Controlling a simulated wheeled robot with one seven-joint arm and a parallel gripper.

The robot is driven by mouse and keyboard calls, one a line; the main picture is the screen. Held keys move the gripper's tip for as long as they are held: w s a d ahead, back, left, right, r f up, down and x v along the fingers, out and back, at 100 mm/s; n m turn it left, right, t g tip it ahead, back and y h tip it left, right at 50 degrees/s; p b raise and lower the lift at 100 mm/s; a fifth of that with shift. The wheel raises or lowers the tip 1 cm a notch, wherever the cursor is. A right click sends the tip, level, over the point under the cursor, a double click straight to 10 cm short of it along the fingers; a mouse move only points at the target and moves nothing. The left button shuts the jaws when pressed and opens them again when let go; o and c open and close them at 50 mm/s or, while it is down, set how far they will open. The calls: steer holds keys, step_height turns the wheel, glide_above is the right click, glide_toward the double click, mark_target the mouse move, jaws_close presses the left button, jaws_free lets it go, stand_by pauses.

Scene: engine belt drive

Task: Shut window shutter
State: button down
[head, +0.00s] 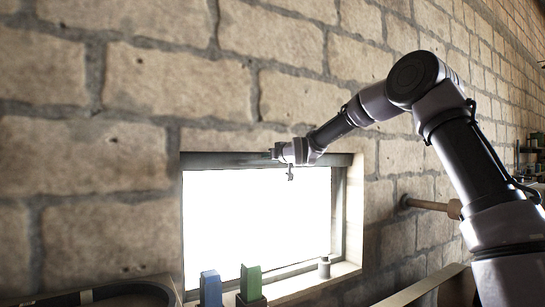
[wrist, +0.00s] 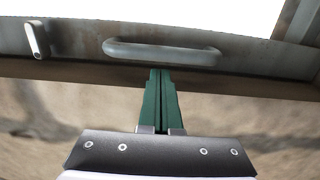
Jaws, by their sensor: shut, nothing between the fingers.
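The window (head: 255,215) is a bright white opening in a stone wall. A grey metal strip (head: 225,160), which looks like the shutter's edge, runs along its top. In the wrist view this grey strip (wrist: 75,43) carries a long grey bar handle (wrist: 162,51) and a small peg-like latch (wrist: 35,40). My gripper (head: 275,153) is at the top of the window, by the strip. In the wrist view its green fingers (wrist: 161,74) are together and empty, with their tips just short of the handle. I cannot tell whether they touch the strip.
On the sill stand a blue block (head: 210,289), a green block (head: 251,283) and a small grey cylinder (head: 324,267). A wooden peg (head: 432,205) sticks out of the wall at right. A dark curved object (head: 115,292) lies at lower left. The wall left of the window is clear.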

steer(key=shift+w+a, duration=0.2)
steer(key=shift+w, duration=0.05)
steer(key=shift+f, duration=0.1)
step_height(320, 180, down, 53)
steer(key=shift+s+f, duration=0.15)
steer(key=shift+f, duration=0.1)
stand_by(0.3)
